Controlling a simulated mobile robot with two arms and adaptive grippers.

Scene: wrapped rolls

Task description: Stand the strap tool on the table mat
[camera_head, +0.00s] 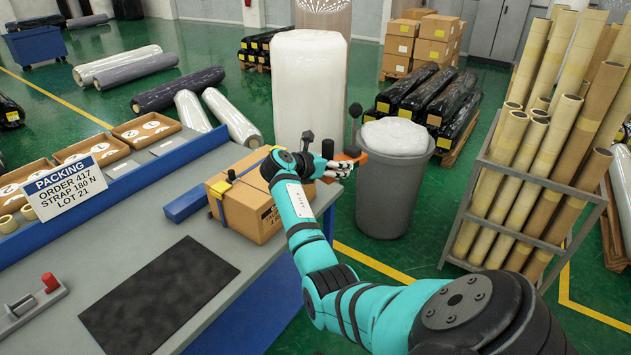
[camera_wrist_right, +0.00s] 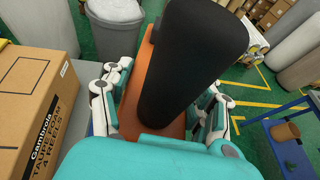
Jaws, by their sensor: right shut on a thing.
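The strap tool (camera_head: 355,154) has an orange body and black knobbed levers. My right gripper (camera_head: 338,170) is shut on it and holds it in the air, just right of the cardboard box and past the table's right edge. In the right wrist view the tool's thick black handle (camera_wrist_right: 190,60) rises in front of its orange body, between my fingers. The handle hides part of the grip. The table mat (camera_head: 160,297) is a flat black rectangle on the grey table, bare and well left of the gripper. My left gripper is not in view.
A strapped cardboard box (camera_head: 258,197) stands on the table between tool and mat; it also fills the left of the wrist view (camera_wrist_right: 35,110). A packing sign (camera_head: 68,187) and a red-handled device (camera_head: 32,303) are at left. A grey bin (camera_head: 395,185) stands beyond the table.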

